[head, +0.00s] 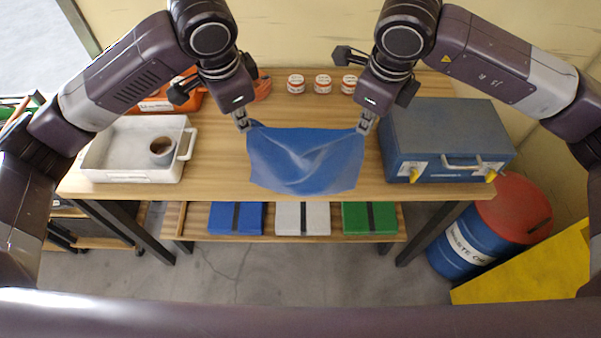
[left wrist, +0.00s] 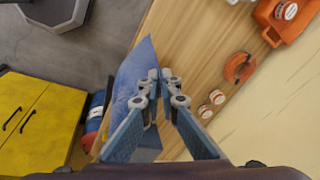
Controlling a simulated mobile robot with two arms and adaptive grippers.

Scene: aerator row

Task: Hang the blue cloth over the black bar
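The blue cloth (head: 305,160) is stretched between my two grippers in the head view, above the front part of the wooden table, its middle sagging in folds. My left gripper (head: 246,126) is shut on its upper left corner. My right gripper (head: 363,126) is shut on its upper right corner. In the left wrist view the cloth (left wrist: 128,85) runs away from the closed fingertips of my left gripper (left wrist: 157,82). I cannot make out a black bar in either view.
On the wooden table (head: 215,155), a white tray (head: 105,150) with a cup (head: 161,149) stands left, a blue case (head: 445,135) right. Several small jars (head: 322,84) stand behind. Below is a shelf with boxes (head: 302,218). A blue-red drum (head: 480,240) stands lower right.

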